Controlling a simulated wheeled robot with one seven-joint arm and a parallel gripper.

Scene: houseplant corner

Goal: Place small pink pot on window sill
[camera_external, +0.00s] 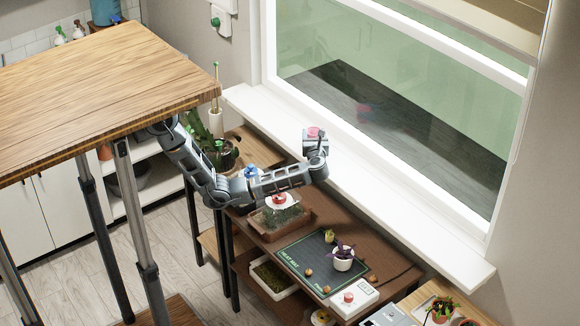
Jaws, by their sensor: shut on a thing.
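My gripper (317,147) is at the end of the outstretched arm, over or close beside the white window sill (370,180). A small pink round shape (314,132) shows at the top of the gripper end and looks like the small pink pot. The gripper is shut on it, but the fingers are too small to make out. I cannot tell whether the pot touches the sill. A faint pinkish reflection shows in the window glass behind it.
The sill is bare along its visible length. Below it, a brown bench holds a green mat (310,262), a white pot with a purple plant (343,258) and a clear-covered tray. A wooden tabletop (100,85) stands at the left, and a cactus (215,150) near the arm.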

